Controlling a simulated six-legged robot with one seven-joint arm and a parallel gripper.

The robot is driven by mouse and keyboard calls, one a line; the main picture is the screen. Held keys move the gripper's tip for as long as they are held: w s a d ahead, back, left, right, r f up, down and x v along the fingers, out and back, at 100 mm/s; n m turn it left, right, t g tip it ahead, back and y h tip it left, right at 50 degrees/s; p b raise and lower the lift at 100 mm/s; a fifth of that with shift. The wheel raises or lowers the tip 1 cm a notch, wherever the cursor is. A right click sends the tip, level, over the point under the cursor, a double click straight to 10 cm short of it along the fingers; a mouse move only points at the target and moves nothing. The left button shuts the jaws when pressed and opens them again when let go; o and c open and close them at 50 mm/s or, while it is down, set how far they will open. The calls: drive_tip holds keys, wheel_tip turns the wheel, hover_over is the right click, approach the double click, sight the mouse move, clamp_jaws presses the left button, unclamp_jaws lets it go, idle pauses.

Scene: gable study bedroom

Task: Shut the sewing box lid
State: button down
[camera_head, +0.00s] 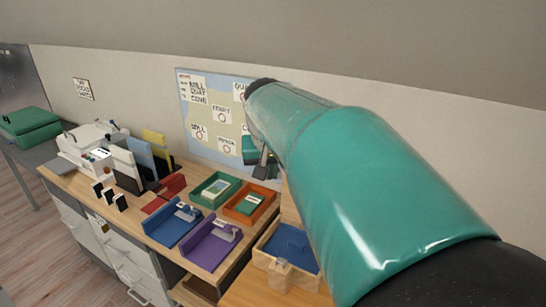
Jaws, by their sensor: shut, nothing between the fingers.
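An open wooden box with a blue lining (268,258), which looks like the sewing box, stands at the lower middle right on the wooden desk. A light wooden panel (289,207) rises behind it and looks like its raised lid; my arm hides part of it. A small wooden block shape shows at the box's front. My teal arm crosses the right side of the view. My gripper (262,170) hangs beyond the arm, above the orange tray and to the left of the raised panel. It is shut and empty, apart from the box, and partly hidden by my arm.
Blue (174,226), purple (209,245), green (215,190) and orange (249,204) trays stand left of the box. Upright folders (138,160) and a white machine (93,144) are farther left. A map board (215,115) hangs on the wall behind.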

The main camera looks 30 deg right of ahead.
drive_tip(key=w+d+f+m+g, duration=0.1)
drive_tip(key=w+d+f+m, duration=0.15)
drive_tip(key=d, duration=1.15)
drive_tip(key=w+d+f+m+g, duration=0.15)
drive_tip(key=d+m, duration=0.25)
drive_tip(key=d, duration=1)
wheel_tip(320, 180, down, 10)
drive_tip(key=s+a, duration=0.1)
drive_tip(key=shift+s, duration=0.25)
drive_tip(key=shift+s+a+r+t, duration=0.1)
drive_tip(key=shift+a+r+t, duration=0.05)
drive_tip(key=shift+a+t, duration=0.1)
